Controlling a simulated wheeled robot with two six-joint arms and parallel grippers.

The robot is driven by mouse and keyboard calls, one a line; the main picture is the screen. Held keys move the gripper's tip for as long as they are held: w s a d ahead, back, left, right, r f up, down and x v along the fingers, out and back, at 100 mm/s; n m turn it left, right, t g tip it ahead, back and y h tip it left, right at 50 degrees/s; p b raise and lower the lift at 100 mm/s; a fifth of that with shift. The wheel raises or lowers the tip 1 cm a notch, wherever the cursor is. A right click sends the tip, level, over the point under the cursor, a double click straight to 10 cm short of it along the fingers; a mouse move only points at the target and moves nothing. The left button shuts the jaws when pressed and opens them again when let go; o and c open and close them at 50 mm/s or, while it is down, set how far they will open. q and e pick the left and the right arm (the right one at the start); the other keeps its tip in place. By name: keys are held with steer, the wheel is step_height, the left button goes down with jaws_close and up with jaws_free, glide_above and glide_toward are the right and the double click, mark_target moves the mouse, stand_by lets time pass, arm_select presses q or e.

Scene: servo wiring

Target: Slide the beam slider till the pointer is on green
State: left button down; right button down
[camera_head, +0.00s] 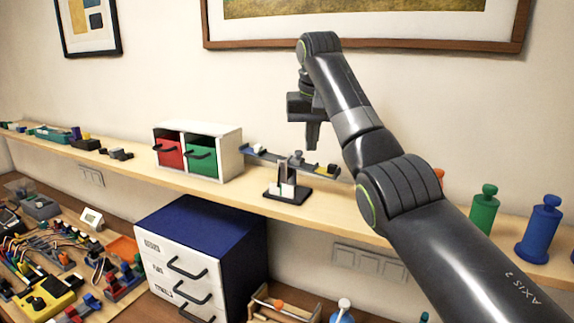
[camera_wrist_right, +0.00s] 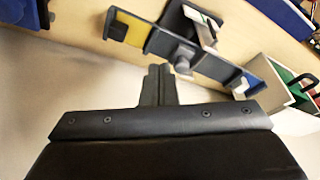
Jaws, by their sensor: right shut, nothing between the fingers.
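The grey balance beam (camera_head: 275,157) rests on a stand with a dark base (camera_head: 288,196) on the wall shelf. Its left end is blue and its right end is yellow in the head view. The grey knobbed slider (camera_head: 297,158) sits on the beam near its middle; the knob also shows in the wrist view (camera_wrist_right: 183,63). My right gripper (camera_head: 312,146) is shut and empty, close to the slider on its right side in the head view. In the wrist view its fingertips (camera_wrist_right: 159,70) are beside the knob with a small gap. The pointer and its green mark are too small to make out. My left gripper is out of view.
A white cabinet with a red drawer (camera_head: 168,150) and a green drawer (camera_head: 203,158) stands left of the balance. Green (camera_head: 484,212) and blue (camera_head: 540,232) knobbed weights stand to the right. Framed pictures hang on the wall behind. Shelf around the stand is mostly clear.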

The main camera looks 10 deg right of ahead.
mark_target(306, 165)
steer(key=shift+f, duration=0.2)
steer(key=shift+f+b, duration=1.35)
steer(key=shift+f, duration=0.15)
steer(key=shift+w+a+p, duration=0.25)
steer(key=shift+a+p, duration=0.15)
steer(key=shift+p, duration=0.45)
steer(key=shift+r, duration=0.1)
steer(key=shift+s+d+r+p, duration=0.1)
steer(key=shift+d+r+p, duration=0.1)
steer(key=shift+r+p, duration=0.75)
steer(key=shift+s+d+r+p, duration=0.15)
steer(key=shift+r+p, duration=0.45)
steer(key=shift+r, duration=0.6)
steer(key=shift+s+d+r, duration=0.1)
steer(key=shift+d+r, duration=0.05)
steer(key=shift+r, duration=0.65)
